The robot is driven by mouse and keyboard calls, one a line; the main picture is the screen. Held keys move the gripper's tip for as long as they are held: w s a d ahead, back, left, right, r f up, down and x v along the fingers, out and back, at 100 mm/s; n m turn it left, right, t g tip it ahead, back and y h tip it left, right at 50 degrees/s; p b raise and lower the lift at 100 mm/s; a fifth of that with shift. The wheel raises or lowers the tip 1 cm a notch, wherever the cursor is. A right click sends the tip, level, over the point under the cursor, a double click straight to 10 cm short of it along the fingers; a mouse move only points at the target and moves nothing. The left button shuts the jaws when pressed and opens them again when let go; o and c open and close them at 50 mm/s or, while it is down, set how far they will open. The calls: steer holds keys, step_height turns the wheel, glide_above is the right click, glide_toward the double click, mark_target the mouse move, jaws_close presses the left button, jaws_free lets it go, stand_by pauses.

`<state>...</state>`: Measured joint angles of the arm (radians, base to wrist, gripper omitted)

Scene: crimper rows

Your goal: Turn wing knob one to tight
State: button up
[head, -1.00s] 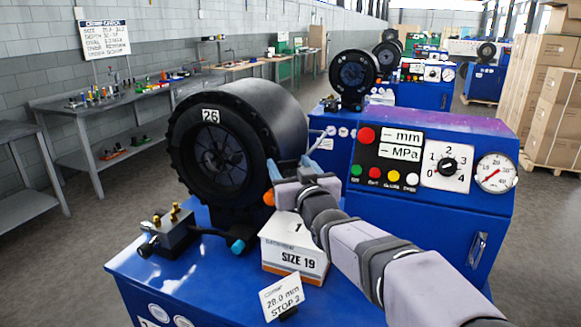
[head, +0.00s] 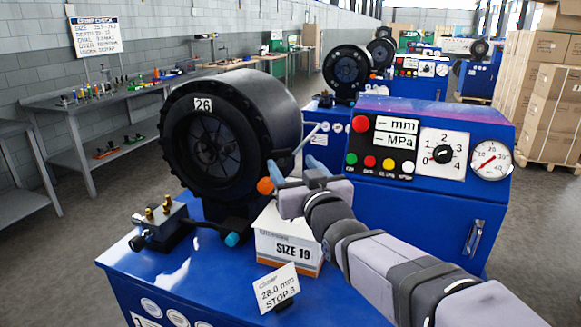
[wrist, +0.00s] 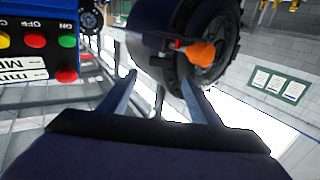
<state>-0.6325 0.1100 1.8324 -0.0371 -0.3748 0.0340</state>
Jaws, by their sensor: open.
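My gripper (head: 279,176) is open and empty, beside the right front of the black crimper head (head: 215,140) marked 26. In the wrist view its two blue fingers (wrist: 158,80) stand apart, with nothing between the tips. An orange knob (head: 265,186) sits by the crimper's lower right edge, just left of the fingers. It also shows in the wrist view as an orange piece (wrist: 201,52) on a red part, beyond the fingers. Brass knobs (head: 158,212) stand on a small grey block at the front left. I cannot tell which is wing knob one; no number is readable on them.
A SIZE 19 box (head: 290,248) stands below my gripper, with a STOP card (head: 276,287) in front. The blue control panel (head: 420,150) with a dial and gauge is to the right. A thin pale lever (head: 306,139) rises behind my gripper.

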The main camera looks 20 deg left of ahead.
steer(key=shift+c, duration=0.6)
steer(key=c, duration=0.5)
steer(key=shift+s+r+p, duration=0.1)
steer(key=shift+r+p, duration=0.3)
steer(key=shift+p, duration=0.05)
steer(key=c, duration=0.6)
steer(key=r+p, duration=0.4)
steer(key=r, duration=0.1)
steer(key=shift+s+a+p, duration=0.3)
steer(key=shift+a+p, duration=0.05)
steer(key=shift+p, duration=0.05)
jaws_close()
steer(key=s+d+f+m+p, duration=0.4)
steer(key=s+f+m+p, duration=0.2)
steer(key=m, duration=1.2)
steer(key=shift+s+d+f, duration=0.25)
steer(key=shift+d+f, duration=0.05)
steer(key=shift+f, duration=0.2)
